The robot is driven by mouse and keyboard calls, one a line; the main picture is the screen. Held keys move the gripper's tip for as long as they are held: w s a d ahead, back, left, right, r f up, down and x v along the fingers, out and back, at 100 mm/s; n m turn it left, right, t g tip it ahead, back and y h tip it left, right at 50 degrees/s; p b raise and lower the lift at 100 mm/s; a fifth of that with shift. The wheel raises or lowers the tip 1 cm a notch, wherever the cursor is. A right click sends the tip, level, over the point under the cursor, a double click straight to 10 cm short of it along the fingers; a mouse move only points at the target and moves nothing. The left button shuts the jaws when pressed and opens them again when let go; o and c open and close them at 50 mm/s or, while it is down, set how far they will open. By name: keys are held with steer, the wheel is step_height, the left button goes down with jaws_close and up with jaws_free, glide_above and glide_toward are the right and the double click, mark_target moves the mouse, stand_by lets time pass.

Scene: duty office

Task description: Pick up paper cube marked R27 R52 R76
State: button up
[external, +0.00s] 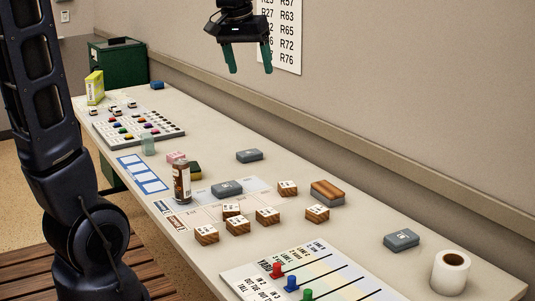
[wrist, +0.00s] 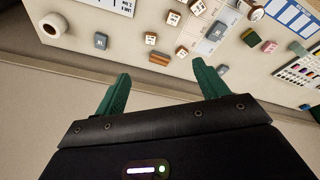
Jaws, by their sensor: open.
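Several wooden-sided cubes with white, dark-printed tops sit on the long table. In the external view they are a front-left cube (external: 207,234), a cube behind it (external: 231,210), a middle cube (external: 268,216), a back cube (external: 288,188) and a right cube (external: 317,214). Their print is too small to read, so I cannot tell which is R27 R52 R76. Some cubes also show in the wrist view (wrist: 182,52). My gripper (external: 250,72) is open and empty, high above the table near the wall; its green fingers show in the wrist view (wrist: 160,68).
A brown-striped block (external: 328,192) stands close to the cubes. Grey boxes (external: 250,156) (external: 401,240), a dark bottle (external: 182,183) and a white roll (external: 451,271) stand around them. A board with colored pegs (external: 310,275) lies in front. The wall (external: 400,110) runs along the table's back.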

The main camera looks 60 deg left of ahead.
steer(key=w+a+f+n+g, duration=0.1)
steer(key=w+a+f+n, duration=0.1)
steer(key=w+a, duration=0.45)
steer(key=w+a+f+n, duration=0.2)
steer(key=w+a, duration=0.1)
steer(key=a, duration=0.7)
steer(key=n+g, duration=0.2)
steer(key=n, duration=0.8)
glide_above(176, 155)
step_height(176, 155, down, 30)
steer(key=shift+h, duration=0.4)
steer(key=shift+w+a+f, duration=0.1)
steer(key=shift+f, duration=2.5)
steer(key=shift+a+f, duration=0.1)
steer(key=shift+f, duration=2.45)
steer(key=c, duration=1.1)
steer(key=shift+r, duration=0.15)
